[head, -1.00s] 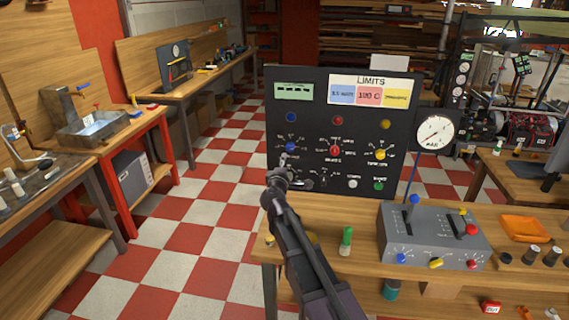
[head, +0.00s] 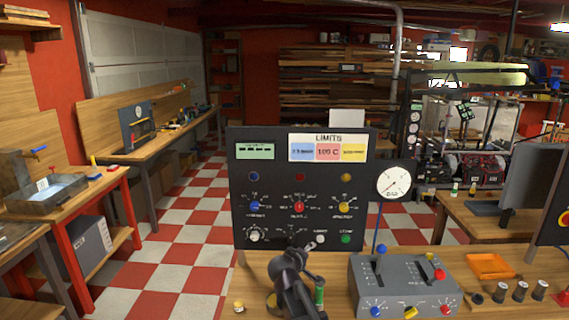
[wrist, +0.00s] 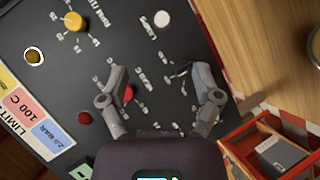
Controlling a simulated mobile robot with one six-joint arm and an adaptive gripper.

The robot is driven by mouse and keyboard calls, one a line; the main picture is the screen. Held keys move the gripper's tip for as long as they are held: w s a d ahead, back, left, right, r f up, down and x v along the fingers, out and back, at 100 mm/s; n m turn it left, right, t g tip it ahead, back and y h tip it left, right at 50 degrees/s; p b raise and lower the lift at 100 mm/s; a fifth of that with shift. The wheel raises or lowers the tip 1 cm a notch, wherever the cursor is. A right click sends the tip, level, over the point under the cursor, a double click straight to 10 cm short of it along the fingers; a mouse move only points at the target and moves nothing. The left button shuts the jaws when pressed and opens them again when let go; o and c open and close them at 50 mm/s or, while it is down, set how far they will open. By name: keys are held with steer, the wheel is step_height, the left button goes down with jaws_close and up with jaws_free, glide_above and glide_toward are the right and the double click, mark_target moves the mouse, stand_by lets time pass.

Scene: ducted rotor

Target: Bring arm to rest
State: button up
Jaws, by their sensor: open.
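My gripper (wrist: 165,100) is open and empty in the wrist view, its two fingers apart in front of the black control panel (wrist: 40,40). In the head view my gripper (head: 300,247) is at the lower edge of the panel (head: 245,170), near a white knob. Which part of the panel it is nearest, and whether it touches, I cannot tell. The panel carries blue, red and yellow knobs and a "LIMITS" label (head: 328,148). In the wrist view a red knob (wrist: 129,93) lies partly behind the left finger.
A grey control box (head: 405,290) with levers stands right of my arm on the wooden bench (head: 520,268). A round gauge (head: 394,181) is at the panel's right. A green-capped item (head: 319,295) stands close beside my arm. The checkered floor (head: 185,265) at left is clear.

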steer(key=s+d+f+m+g+y, duration=0.1)
steer(key=s+d+f+m+g, duration=0.6)
steer(key=s+d, duration=0.4)
steer(key=s+f+m+g+y, duration=0.1)
steer(key=s+f+g+y, duration=0.3)
steer(key=s, duration=0.9)
steer(key=shift+s+a+f+g+y, duration=0.2)
steer(key=shift+a+g+y, duration=0.25)
steer(key=shift+y, duration=0.15)
steer(key=shift+w, duration=0.1)
steer(key=shift+c, duration=0.2)
